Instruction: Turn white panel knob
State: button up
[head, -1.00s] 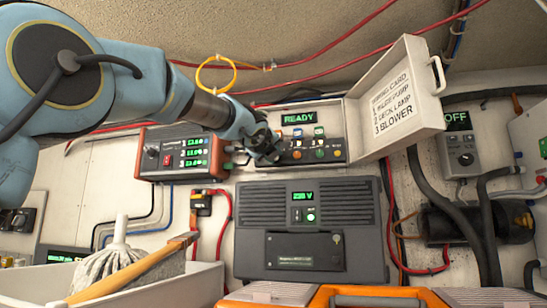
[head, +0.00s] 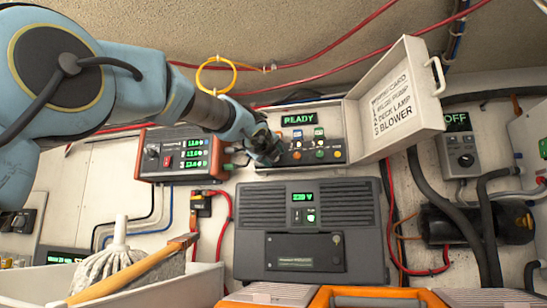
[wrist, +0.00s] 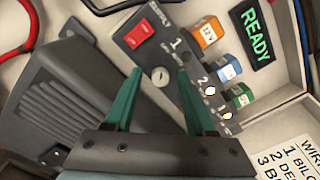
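In the wrist view a small round whitish knob (wrist: 160,76) with a dark mark across its face sits on the dark control panel (wrist: 135,57), below a red rocker switch (wrist: 138,36). My gripper (wrist: 159,75) is open, its two teal fingers apart, with the knob showing between the tips. I cannot tell whether a finger touches the panel. In the head view my gripper (head: 268,150) is at the left end of the panel (head: 326,154) under the green READY display (head: 299,119), and hides the knob there.
An open white lid (head: 400,98) with a wiring card stands right of the panel. A grey unit (head: 310,225) is mounted below, and a red-cased meter box (head: 165,160) is to the left. Cables and a mop (head: 110,265) are around.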

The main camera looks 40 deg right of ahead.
jog(key=b+v, duration=0.3)
jog(key=v, duration=0.7)
jog(key=shift+s+a, duration=0.15)
jog(key=shift+a, duration=0.2)
dwell(0.3)
